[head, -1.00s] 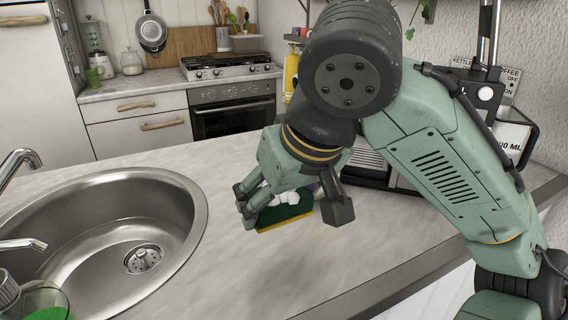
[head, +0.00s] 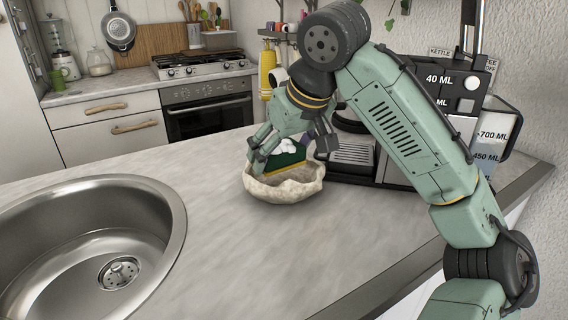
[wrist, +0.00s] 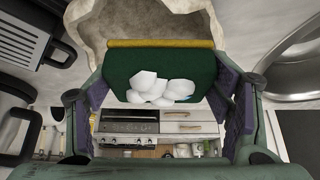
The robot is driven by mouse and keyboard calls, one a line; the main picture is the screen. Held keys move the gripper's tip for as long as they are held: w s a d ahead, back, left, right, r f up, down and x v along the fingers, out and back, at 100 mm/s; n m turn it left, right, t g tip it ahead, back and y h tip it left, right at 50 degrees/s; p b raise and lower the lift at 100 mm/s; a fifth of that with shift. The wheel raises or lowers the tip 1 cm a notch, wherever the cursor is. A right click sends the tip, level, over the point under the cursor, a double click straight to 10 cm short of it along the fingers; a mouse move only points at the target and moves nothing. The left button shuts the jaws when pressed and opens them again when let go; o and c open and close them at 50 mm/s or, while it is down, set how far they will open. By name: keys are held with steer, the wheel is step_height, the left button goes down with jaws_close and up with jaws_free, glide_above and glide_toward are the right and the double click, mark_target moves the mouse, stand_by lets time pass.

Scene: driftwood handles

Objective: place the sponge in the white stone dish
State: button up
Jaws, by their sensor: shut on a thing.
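The sponge (head: 286,160) is dark green with a yellow layer along its lower edge and white foam on its face. My gripper (head: 290,152) is shut on it, and the wrist view shows the sponge (wrist: 160,75) between the two finger pads. The white stone dish (head: 284,190) is a rough, pale bowl with an uneven rim on the counter. The sponge is upright over the dish, its lower edge at about rim height. Whether it touches the dish inside is hidden. In the wrist view the dish (wrist: 85,25) shows beyond the yellow edge.
A round steel sink (head: 150,235) is set in the counter at left. A coffee machine (head: 440,120) stands close behind and right of the dish. The counter (head: 235,250) in front of the dish is clear. A stove (head: 205,65) stands across the room.

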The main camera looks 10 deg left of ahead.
mark_target(285, 162)
steer(key=shift+w, duration=0.5)
steer(key=f+b, duration=0.2)
steer(key=w+f+b, duration=0.1)
steer(key=f+b, duration=0.1)
steer(key=shift+r, duration=0.2)
steer(key=shift+f, duration=0.2)
steer(key=o, duration=0.7)
steer(key=shift+r, duration=0.3)
steer(key=v, duration=1.2)
steer(key=shift+s+f, duration=0.1)
